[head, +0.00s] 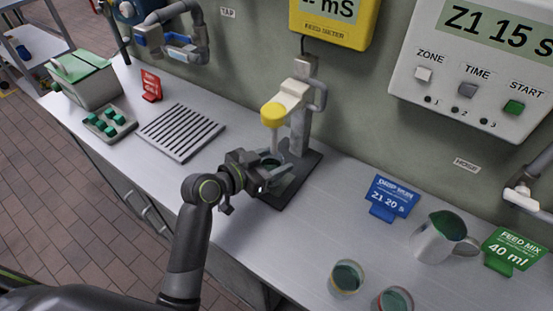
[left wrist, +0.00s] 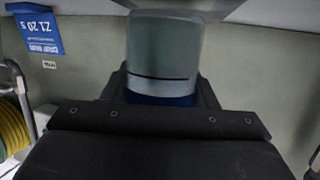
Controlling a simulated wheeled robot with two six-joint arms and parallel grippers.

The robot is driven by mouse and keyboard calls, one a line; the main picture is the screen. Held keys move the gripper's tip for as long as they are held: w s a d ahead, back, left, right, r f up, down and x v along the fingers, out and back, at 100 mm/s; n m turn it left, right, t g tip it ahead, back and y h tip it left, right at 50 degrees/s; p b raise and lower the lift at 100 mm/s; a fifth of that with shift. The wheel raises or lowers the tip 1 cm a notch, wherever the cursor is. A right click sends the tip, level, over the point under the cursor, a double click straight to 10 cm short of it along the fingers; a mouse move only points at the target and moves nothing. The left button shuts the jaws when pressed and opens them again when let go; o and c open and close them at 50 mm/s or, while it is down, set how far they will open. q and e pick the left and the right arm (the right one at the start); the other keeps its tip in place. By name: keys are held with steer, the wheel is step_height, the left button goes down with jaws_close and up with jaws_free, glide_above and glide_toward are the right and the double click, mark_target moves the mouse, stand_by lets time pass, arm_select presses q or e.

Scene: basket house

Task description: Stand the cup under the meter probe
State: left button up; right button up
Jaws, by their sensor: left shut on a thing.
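My left gripper (head: 281,180) reaches in from the left and is shut on a clear cup. In the head view the cup (head: 270,163) shows dark green inside and is partly hidden by the fingers. In the left wrist view the cup (left wrist: 162,50) fills the gap between the fingers, with a dark line and a blue band on it. The meter probe (head: 274,138) hangs from a yellow-capped arm (head: 273,115) on a dark stand base (head: 309,172). The cup is at the base, close below the probe; I cannot tell whether it touches the base. My right gripper is not in view.
Two cups (head: 346,279) (head: 392,302) stand at the front right. A jug (head: 443,238), a blue sign (head: 392,198) and a green sign (head: 513,250) are on the right. A slotted drain plate (head: 180,132) lies left of the stand.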

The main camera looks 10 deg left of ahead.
arm_select(q)
steer(key=shift+w+d+f, duration=0.45)
steer(key=shift+w+f, duration=0.1)
steer(key=shift+f, duration=0.2)
steer(key=shift+s+a, duration=0.1)
steer(key=shift+f, duration=0.25)
steer(key=o, duration=1.1)
steer(key=shift+r, duration=0.1)
steer(key=shift+r, duration=0.1)
